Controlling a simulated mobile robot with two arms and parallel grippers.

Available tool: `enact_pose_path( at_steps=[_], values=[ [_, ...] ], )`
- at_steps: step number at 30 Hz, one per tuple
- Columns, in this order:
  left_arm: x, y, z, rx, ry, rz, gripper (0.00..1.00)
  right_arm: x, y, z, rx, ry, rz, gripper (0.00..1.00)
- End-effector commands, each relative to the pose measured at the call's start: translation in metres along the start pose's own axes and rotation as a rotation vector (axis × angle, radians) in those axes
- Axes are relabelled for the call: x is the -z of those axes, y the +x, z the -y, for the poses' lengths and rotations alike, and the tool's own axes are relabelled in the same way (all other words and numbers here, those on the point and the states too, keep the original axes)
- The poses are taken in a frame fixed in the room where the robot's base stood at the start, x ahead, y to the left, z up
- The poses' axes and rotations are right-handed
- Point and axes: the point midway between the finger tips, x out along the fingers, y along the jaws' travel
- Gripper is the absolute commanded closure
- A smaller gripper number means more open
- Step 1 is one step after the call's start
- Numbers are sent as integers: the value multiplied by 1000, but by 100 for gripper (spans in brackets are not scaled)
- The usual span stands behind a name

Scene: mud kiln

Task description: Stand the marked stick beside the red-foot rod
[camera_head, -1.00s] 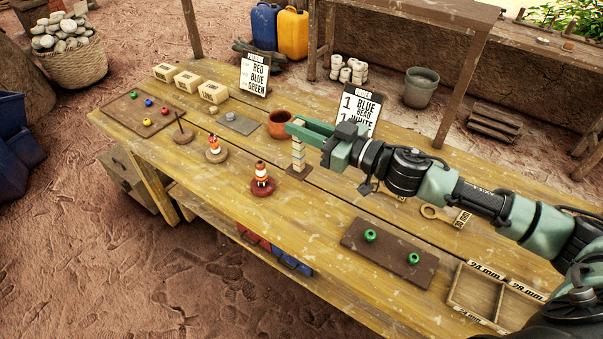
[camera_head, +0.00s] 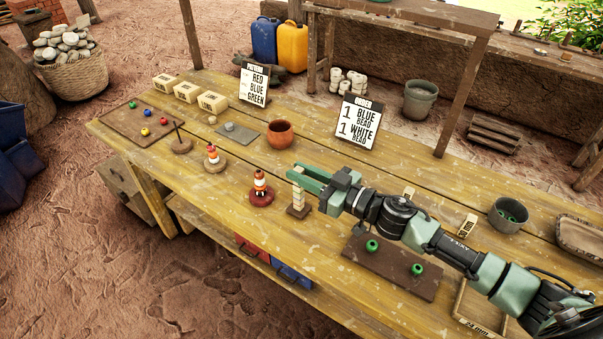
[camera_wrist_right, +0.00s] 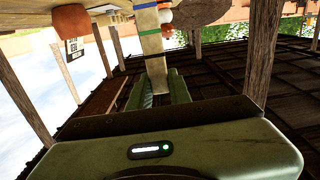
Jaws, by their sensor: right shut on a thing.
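The marked stick (camera_head: 298,199) is pale with coloured bands and stands upright on a small brown square base (camera_head: 300,212). My right gripper (camera_head: 299,174) is shut on its upper part. The red-foot rod (camera_head: 261,192) stands just left of it, with orange, white and dark beads stacked on it and a round red foot. A small gap of tabletop shows between the two feet. In the right wrist view the stick (camera_wrist_right: 149,42) shows blue and green bands, with beads (camera_wrist_right: 166,16) close beside it. I cannot tell whether its base touches the table. My left gripper is not in view.
Left of the red foot stand another beaded rod (camera_head: 214,160) and a bare rod (camera_head: 180,138). An orange pot (camera_head: 280,135) is behind. A brown board (camera_head: 390,268) with two green beads lies to the right under my arm. The front tabletop is clear.

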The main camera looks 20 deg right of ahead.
Motion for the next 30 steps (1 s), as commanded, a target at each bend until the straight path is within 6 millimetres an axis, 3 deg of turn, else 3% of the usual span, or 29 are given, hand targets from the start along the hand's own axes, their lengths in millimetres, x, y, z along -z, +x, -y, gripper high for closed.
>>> enact_pose_path(
  at_steps=[4, 5, 6, 7, 18, 23, 30],
  values=[
    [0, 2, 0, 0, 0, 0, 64, -4, 0, 0, 0, 0, 0, 100],
    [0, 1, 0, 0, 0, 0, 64, -3, 0, 0, 0, 0, 0, 73],
    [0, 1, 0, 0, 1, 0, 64, -3, 0, 0, 0, 0, 0, 61],
    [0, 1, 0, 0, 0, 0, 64, -3, 0, 0, 0, 0, 0, 59],
    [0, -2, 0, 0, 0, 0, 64, 2, 0, 0, 1, -1, 0, 59],
    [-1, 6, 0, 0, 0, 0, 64, -4, -23, 0, -1, 1, 5, 59],
    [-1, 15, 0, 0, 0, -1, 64, -4, -72, 1, 0, 3, 5, 59]
  ],
)
